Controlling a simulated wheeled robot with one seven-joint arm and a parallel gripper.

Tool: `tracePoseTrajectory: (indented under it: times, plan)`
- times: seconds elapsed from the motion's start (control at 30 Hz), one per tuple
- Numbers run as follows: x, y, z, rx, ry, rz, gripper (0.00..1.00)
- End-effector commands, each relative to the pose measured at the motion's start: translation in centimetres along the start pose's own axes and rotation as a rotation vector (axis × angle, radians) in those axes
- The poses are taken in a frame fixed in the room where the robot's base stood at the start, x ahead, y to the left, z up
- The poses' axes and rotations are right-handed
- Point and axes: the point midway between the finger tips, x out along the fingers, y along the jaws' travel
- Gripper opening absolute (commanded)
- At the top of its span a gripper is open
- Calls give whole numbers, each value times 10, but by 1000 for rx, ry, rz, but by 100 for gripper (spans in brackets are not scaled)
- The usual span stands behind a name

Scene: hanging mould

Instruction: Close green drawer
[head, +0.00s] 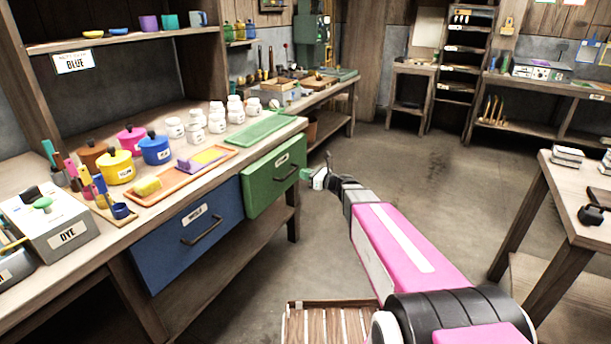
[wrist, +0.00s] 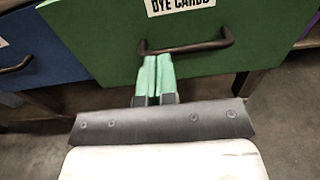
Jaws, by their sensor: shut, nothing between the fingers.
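The green drawer (head: 272,182) is under the right part of the workbench, and its front appears to stand out past the blue drawer beside it. In the wrist view its green front (wrist: 110,30) fills the upper middle, with a dark bar handle (wrist: 190,47) below a "DYE CARDS" label. My gripper (head: 305,174) is in front of the drawer near the handle. In the wrist view my gripper's green fingertips (wrist: 157,60) are shut together and empty, overlapping the lower front by the handle's left half. I cannot tell whether they touch it.
A blue drawer (head: 188,228) is left of the green one. The bench top holds pots, white jars (head: 217,118), an orange tray (head: 150,190) and a green mat (head: 262,128). A wooden table (head: 585,205) stands at the right. The floor (head: 420,180) between is open.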

Motion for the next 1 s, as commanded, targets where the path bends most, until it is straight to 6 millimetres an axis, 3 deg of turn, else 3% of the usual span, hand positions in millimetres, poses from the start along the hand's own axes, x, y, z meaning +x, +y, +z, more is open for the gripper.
tracePoseTrajectory:
  times: [0.3, 0.5, 0.7, 1.0]
  plan:
    - [63, -1, 0, -2, 0, 2, 0]
    - [92, -1, 0, -3, 1, 2, 0]
    - [105, -1, 0, -3, 1, 0, 0]
    - [107, 0, 0, -2, 1, 0, 0]
